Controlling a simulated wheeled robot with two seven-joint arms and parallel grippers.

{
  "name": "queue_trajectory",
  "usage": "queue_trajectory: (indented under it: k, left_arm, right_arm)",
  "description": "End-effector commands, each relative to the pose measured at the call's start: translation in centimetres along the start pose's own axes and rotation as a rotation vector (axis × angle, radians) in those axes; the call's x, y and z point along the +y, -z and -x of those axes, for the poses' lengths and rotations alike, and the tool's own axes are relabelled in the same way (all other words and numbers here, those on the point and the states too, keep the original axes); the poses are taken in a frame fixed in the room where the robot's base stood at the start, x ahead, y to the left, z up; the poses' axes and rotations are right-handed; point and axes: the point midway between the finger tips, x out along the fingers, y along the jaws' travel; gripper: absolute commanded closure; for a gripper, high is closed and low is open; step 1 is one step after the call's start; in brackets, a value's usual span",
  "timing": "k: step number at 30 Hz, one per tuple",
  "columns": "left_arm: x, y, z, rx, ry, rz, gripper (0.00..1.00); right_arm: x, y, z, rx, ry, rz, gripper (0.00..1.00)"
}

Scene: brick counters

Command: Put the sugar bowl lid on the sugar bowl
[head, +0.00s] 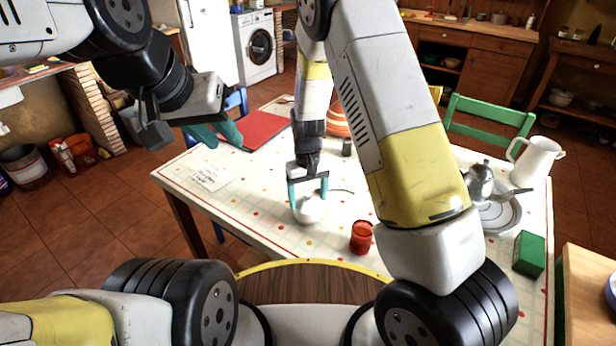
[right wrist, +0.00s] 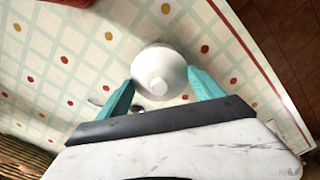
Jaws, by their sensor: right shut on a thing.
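My right gripper (head: 308,188) points down over the table, its teal fingers either side of a white round piece with a knob on top, the sugar bowl lid (right wrist: 158,82). The fingers are shut on it. In the head view a white rounded shape (head: 309,212) shows at and below the fingertips. I cannot tell how much of it is the lid and how much the sugar bowl, nor whether the lid is seated. My left gripper (head: 216,134) is raised at the table's left side, its teal fingers apart and empty.
A red cup (head: 361,237) stands right of the right gripper. A metal teapot (head: 482,184) on plates, a white pitcher (head: 538,158) and a green box (head: 528,254) are at the right. A note (head: 211,177) lies left. The table (head: 262,215) is clear around the left front.

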Motion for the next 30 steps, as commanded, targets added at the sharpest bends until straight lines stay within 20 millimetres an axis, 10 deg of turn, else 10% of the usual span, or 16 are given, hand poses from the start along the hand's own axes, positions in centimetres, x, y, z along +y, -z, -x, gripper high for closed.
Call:
queue_trajectory:
  k: [4, 5, 8, 17, 30]
  left_arm:
    - [0.0, 0.0, 0.0, 0.000, 0.000, 0.000, 0.70]
    - [0.0, 0.0, 0.0, 0.000, 0.000, 0.000, 0.70]
    - [0.0, 0.0, 0.0, 0.000, 0.000, 0.000, 0.70]
    - [0.0, 0.0, 0.0, 0.000, 0.000, 0.000, 0.70]
    - [0.0, 0.0, 0.0, 0.000, 0.000, 0.000, 0.70]
  right_arm:
    - [0.0, 0.0, 0.0, 0.000, 0.000, 0.000, 0.71]
    - [0.0, 0.0, 0.0, 0.000, 0.000, 0.000, 0.22]
    - [0.0, 0.0, 0.0, 0.000, 0.000, 0.000, 0.02]
    - [0.0, 0.0, 0.3, 0.001, 0.000, 0.000, 0.00]
    - [0.0, 0.1, 6.8, 0.002, 0.001, 0.001, 0.00]
